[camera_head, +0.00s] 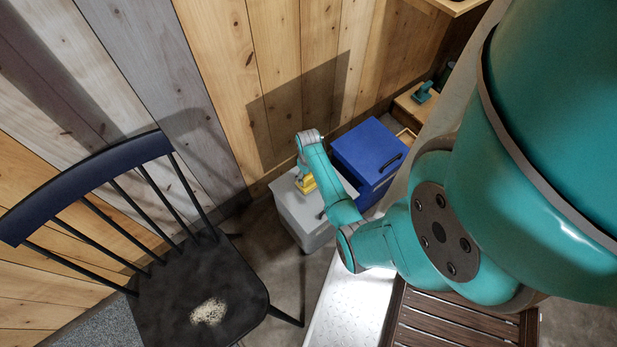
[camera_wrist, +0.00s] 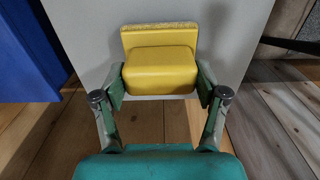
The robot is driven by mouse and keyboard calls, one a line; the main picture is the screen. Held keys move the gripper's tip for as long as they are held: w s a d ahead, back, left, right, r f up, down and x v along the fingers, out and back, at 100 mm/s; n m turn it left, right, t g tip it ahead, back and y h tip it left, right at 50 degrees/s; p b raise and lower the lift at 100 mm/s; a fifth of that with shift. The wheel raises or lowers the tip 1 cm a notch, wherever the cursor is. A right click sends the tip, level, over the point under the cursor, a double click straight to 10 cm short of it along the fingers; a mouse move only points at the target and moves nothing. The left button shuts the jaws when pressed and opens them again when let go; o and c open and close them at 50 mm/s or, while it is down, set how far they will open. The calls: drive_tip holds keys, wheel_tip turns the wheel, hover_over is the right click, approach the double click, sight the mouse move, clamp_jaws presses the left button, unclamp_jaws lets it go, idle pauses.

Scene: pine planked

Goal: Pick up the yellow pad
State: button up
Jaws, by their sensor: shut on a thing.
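The yellow pad (camera_wrist: 160,70) is a block with a thin, rough-edged layer along its far side. In the wrist view it sits between the two fingers of my gripper (camera_wrist: 160,95), which is shut on it. In the head view the yellow pad (camera_head: 306,184) shows small at the end of my teal arm, over the top of a grey cabinet (camera_head: 303,222). My gripper is mostly hidden there behind my own arm. I cannot tell whether the pad touches the cabinet top.
A blue cabinet (camera_head: 368,152) with a dark handle stands right beside the grey one. A dark chair (camera_head: 165,300) with a pale patch on its seat stands at the left. A plank wall (camera_head: 225,80) rises behind. A slatted wooden surface (camera_head: 450,325) lies at the lower right.

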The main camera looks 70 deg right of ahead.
wheel_tip(320, 180, up, 10)
idle(0.5)
